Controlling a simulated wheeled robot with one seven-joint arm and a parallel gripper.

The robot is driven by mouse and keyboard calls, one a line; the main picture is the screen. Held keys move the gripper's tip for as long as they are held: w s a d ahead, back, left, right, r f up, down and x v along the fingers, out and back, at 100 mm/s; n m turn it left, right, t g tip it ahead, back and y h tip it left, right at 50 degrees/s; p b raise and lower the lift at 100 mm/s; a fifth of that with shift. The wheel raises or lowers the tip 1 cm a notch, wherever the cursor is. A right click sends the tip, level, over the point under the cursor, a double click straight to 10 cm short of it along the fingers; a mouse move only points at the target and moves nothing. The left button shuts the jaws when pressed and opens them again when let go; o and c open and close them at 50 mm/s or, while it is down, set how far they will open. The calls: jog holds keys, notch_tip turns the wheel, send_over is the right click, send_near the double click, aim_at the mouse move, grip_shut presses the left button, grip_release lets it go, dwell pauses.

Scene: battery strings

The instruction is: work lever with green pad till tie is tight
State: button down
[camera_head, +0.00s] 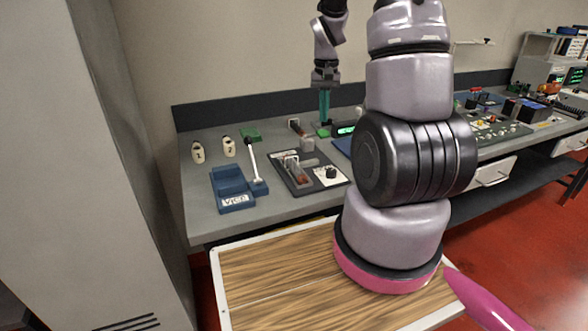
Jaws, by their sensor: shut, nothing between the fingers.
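My gripper (324,119) is near the back of the bench, its teal fingers together, pointing down and empty. A small green pad (322,132) shows right below the fingertips. I cannot tell whether the fingers touch it. The lever under this pad is too small to make out. A dark device with a lit green display (346,129) stands just right of the pad, partly behind my arm. The tie cannot be made out.
A blue vice (232,190) with a white-handled lever (253,160) stands at the bench's front left. A dark panel (302,176) lies right of the vice. My arm hides the bench's middle.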

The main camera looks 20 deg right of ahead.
aim_at(323, 132)
jog(key=shift+s+f, duration=0.15)
jog(key=shift+f, duration=1.4)
jog(key=shift+s+f, duration=0.15)
jog(key=shift+f, duration=2.3)
jog(key=shift+w+a+f, duration=0.1)
jog(key=shift+w, duration=0.05)
notch_tip(323, 132, up, 2)
jog(key=shift+r, duration=0.1)
jog(key=shift+w+r, duration=0.2)
jog(key=shift+r, duration=3.4)
jog(key=shift+f, duration=0.1)
